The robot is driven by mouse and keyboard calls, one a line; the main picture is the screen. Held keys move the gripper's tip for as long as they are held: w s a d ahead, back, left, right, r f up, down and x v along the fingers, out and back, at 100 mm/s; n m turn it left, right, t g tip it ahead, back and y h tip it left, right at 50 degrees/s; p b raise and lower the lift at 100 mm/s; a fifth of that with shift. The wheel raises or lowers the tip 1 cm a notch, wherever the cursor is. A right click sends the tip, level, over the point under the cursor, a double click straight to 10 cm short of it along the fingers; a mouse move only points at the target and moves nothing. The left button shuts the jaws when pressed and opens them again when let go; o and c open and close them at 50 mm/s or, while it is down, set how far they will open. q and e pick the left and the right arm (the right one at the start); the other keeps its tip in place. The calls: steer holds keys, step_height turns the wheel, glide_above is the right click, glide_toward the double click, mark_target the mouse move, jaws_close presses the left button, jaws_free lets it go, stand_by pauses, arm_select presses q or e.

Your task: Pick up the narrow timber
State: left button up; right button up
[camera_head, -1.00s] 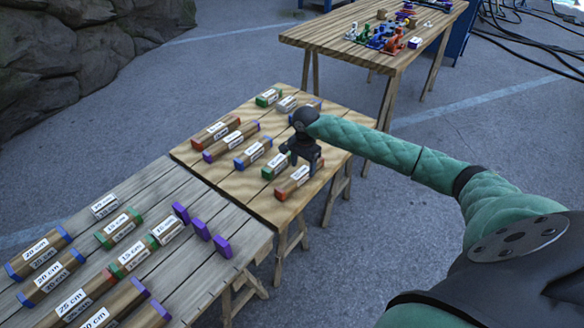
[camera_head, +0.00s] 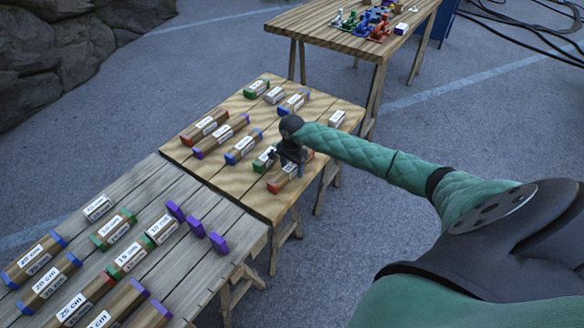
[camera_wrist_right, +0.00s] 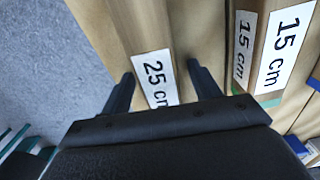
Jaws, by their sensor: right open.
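A timber with a 25 cm label and reddish ends (camera_head: 277,184) lies near the front right edge of the light wooden table (camera_head: 238,196). My right gripper (camera_head: 290,160) is over it, pointing down, and hides part of it. In the right wrist view the timber (camera_wrist_right: 138,28) runs between the two open fingers of my right gripper (camera_wrist_right: 160,78). The fingers stand on either side of its label, and the jaws are not closed on it. Whether the fingers touch it I cannot tell. My left gripper is not in view.
A green-ended 15 cm timber (camera_wrist_right: 272,55) lies close beside, right in the wrist view. Other timbers, such as a blue-ended one (camera_head: 244,147), lie around. A grey plank table (camera_head: 190,265) with several timbers adjoins at left. Another table (camera_head: 320,32) stands behind.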

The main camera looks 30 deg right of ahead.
steer(key=c, duration=1.2)
